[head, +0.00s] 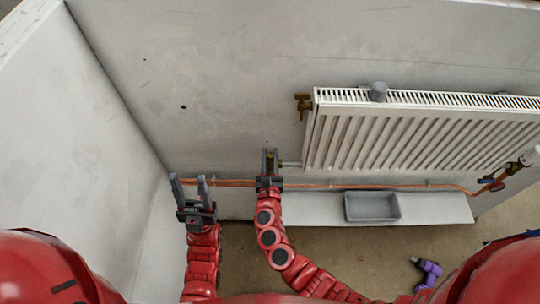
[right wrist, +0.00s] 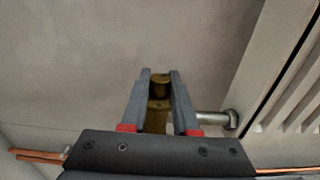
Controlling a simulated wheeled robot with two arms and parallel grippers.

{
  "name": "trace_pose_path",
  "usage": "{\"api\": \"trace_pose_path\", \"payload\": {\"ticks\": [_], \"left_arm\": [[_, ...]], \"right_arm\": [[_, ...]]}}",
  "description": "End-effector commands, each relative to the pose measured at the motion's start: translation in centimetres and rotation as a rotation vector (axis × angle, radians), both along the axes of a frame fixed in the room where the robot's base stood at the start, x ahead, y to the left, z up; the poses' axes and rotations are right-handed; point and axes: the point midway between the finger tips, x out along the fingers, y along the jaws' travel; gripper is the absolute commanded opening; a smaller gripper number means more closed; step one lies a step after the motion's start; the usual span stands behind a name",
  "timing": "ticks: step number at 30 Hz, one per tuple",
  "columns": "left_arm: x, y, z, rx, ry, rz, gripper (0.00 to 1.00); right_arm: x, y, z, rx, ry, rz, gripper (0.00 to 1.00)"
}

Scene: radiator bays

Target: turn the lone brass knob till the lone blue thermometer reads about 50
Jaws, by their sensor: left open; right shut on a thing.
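The brass knob (right wrist: 157,115) shows between the fingers of my right gripper (right wrist: 160,74) in the right wrist view. A metal stub runs from beside it to the radiator on the right. In the head view my right gripper (head: 270,153) is shut on the knob at the radiator's lower left; the fingers hide most of it. My left gripper (head: 188,179) is open and empty, left of the right one and in front of the wall. I cannot make out a blue thermometer or a reading in either view.
A white radiator (head: 410,140) hangs on the wall, with a brass fitting (head: 303,105) at its upper left and a grey cylinder (head: 378,92) on top. Copper pipe runs below. A grey tray (head: 372,206) sits under it. A purple drill (head: 428,270) lies on the floor.

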Motion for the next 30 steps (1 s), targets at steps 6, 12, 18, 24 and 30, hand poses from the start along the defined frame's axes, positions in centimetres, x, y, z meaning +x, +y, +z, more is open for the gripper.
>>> {"api": "trace_pose_path", "payload": {"ticks": [6,12,18,24,30], "left_arm": [[0.0,0.0,0.0,0.0,0.0,0.0,0.5],[0.0,0.0,0.0,0.0,0.0,0.0,0.5],[0.0,0.0,-0.1,0.0,0.0,0.0,0.5],[0.0,0.0,-0.9,0.0,0.0,0.0,0.5],[0.0,0.0,-2.2,0.0,0.0,0.0,0.5]], "right_arm": [[0.0,0.0,0.1,0.001,-0.002,0.0,0.55],[0.0,0.0,0.1,0.001,-0.001,0.0,0.58],[-0.5,0.1,0.0,0.003,-0.001,0.002,0.58],[-4.1,0.1,-0.3,0.002,0.0,0.005,0.58],[-9.6,0.1,-0.5,0.003,0.003,0.006,0.58]]}}
